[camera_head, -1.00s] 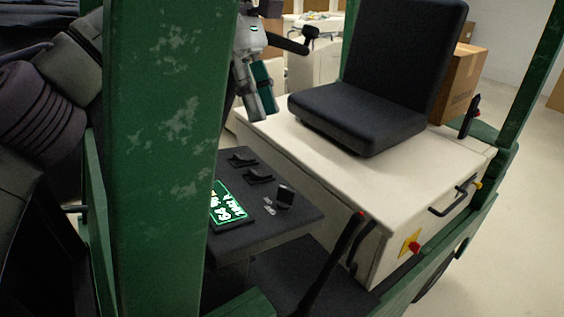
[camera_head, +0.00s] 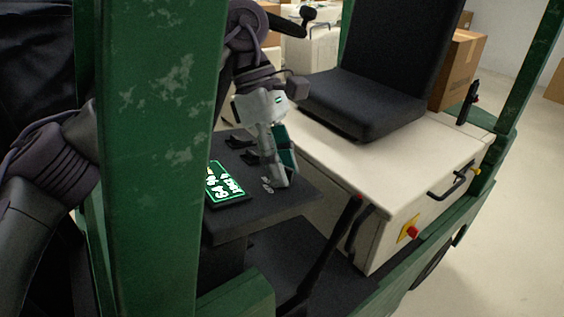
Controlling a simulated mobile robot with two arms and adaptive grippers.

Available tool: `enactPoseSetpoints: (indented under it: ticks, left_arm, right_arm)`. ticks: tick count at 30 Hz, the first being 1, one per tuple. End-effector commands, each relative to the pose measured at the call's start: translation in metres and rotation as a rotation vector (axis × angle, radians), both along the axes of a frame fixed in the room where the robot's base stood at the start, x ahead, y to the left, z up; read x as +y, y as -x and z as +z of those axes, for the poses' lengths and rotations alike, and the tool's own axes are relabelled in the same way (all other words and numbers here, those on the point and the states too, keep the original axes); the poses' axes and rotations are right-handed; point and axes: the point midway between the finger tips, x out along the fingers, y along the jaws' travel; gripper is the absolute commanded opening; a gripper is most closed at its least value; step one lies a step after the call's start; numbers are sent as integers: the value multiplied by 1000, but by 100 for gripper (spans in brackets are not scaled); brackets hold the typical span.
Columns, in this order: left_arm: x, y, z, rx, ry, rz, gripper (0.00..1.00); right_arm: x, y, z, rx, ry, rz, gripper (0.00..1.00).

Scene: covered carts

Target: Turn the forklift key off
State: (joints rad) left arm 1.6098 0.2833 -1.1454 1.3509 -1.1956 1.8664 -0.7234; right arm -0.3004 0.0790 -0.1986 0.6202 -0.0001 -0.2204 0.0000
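The forklift's dark dashboard panel (camera_head: 290,204) carries a lit green-and-white display (camera_head: 224,184) and black levers (camera_head: 240,142). Small white markings (camera_head: 267,184) lie beside the key spot, near the panel's right side. My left gripper (camera_head: 281,183) points down over that spot, its fingertips at or close to the panel surface just right of the markings. The black key is hidden behind the fingers, so its position and any contact cannot be seen. I cannot tell whether the fingers are open or closed on it. My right gripper is not in view.
A green scratched post (camera_head: 150,150) stands close in front, left of the panel. A black seat (camera_head: 365,105) sits on the cream body (camera_head: 395,185) to the right. A slanted black lever (camera_head: 330,255) rises just right of the panel. Cardboard boxes (camera_head: 457,70) stand behind.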

Motion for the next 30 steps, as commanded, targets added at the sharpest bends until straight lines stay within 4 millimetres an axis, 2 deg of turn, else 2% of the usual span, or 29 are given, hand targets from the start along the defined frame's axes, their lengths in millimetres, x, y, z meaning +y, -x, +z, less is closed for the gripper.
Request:
enactPoseSetpoints:
  ticks: [7, 13, 23, 30]
  left_arm:
    - [0, 0, -1, 0, 0, 0, 32]
    - [0, 0, 0, 0, 1, 0, 0]
    - [0, 0, -1, -2, 0, 11, 0]
    - [0, 1, -3, -18, -9, 91, 0]
  right_arm:
    - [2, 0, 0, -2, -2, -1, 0]
    - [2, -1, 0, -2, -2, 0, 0]
    - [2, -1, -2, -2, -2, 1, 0]
    - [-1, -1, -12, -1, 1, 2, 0]
